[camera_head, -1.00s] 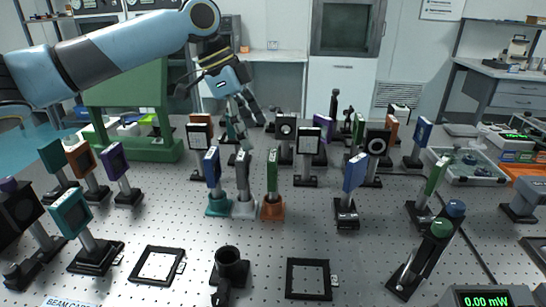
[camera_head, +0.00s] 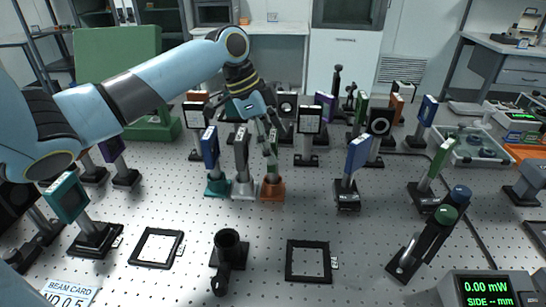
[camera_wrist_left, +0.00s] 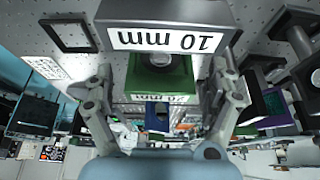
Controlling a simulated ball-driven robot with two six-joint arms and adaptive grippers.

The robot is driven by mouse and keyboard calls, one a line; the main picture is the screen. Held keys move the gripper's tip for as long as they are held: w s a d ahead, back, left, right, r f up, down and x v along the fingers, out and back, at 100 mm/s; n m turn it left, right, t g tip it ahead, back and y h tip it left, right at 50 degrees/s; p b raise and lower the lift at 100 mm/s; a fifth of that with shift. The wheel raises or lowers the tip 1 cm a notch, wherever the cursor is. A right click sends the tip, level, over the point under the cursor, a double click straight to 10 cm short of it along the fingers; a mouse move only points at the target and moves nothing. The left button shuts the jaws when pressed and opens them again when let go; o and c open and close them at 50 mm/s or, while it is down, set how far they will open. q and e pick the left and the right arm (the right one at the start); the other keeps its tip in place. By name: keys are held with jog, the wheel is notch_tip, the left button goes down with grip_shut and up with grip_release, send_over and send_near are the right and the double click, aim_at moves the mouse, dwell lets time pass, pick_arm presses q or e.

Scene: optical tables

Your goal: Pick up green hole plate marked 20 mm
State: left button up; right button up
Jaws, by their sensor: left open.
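A green hole plate (camera_head: 272,147) stands upright on a post with an orange base, in the middle of the table in the head view. My left gripper (camera_head: 269,128) is at its top, fingers apart. In the left wrist view the open fingers (camera_wrist_left: 160,78) lie on either side of a green plate (camera_wrist_left: 158,82). A grey plate marked 10 mm (camera_wrist_left: 166,14) is closer to that camera. My right gripper is not in view.
A grey plate (camera_head: 241,148) and a blue plate (camera_head: 210,147) stand close to the left of the green one. Another blue plate (camera_head: 358,153) stands to the right, and several mounts crowd behind.

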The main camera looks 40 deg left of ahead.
pick_arm(q)
jog(key=shift+f, duration=0.25)
jog(key=c, duration=1.5)
jog(key=shift+o, duration=0.2)
jog(key=shift+r, duration=0.1)
